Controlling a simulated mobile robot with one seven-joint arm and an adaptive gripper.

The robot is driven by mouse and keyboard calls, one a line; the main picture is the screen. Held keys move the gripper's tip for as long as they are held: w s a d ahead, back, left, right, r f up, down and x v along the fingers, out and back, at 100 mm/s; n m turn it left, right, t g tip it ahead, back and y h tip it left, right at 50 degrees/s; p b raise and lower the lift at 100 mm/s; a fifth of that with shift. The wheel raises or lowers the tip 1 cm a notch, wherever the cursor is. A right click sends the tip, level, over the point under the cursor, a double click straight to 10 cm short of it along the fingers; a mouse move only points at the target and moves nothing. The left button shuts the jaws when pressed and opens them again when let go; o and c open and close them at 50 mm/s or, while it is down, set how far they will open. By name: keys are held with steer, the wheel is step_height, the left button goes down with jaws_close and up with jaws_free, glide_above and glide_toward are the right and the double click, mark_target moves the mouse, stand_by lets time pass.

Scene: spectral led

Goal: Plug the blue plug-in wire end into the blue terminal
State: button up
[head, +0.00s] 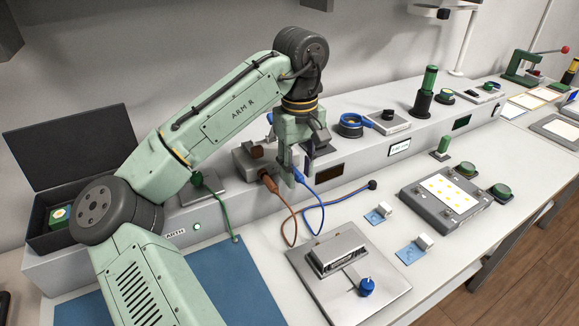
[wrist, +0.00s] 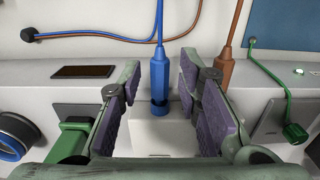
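The blue plug-in wire end (wrist: 159,76) stands upright between the spread fingers of my gripper (wrist: 163,80) in the wrist view, with clear gaps on both sides. Its narrow tip is at a blue ring (wrist: 160,110), which looks like the blue terminal, on the pale block. I cannot tell how deep the tip sits. In the head view the blue plug (head: 299,175) shows at the front edge of the unit, beside my gripper (head: 290,162). The blue wire (head: 322,208) runs from it to the right. My gripper is open and holds nothing.
A brown plug (wrist: 225,72) stands close beside the right finger. A green connector (wrist: 295,132) lies farther right. A blue ring-shaped item (head: 350,126) sits on the raised unit. A metal fixture with a blue knob (head: 367,287) stands on the table in front.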

steer(key=shift+o, duration=0.2)
step_height(320, 180, up, 12)
stand_by(0.6)
stand_by(1.0)
